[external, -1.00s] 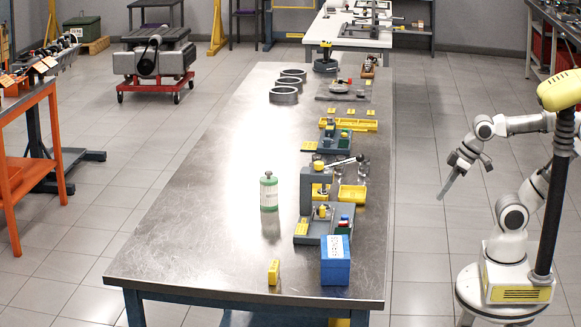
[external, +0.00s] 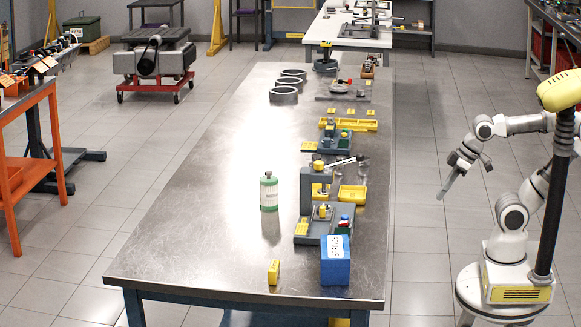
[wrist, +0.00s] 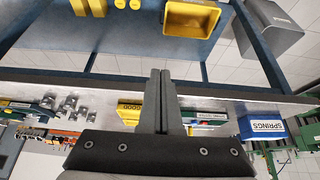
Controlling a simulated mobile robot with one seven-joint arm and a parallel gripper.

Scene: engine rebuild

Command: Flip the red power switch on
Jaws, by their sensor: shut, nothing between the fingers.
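No red power switch can be told for sure in either view.
The steel table (external: 220,200) carries a blue box (external: 335,262), a green-and-white bottle (external: 269,192), a yellow block (external: 273,272) and grey rings (external: 283,95). The blue springs box (wrist: 262,127) also shows in the wrist view, with a yellow bin (wrist: 190,17). Floor between arm and table is clear.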

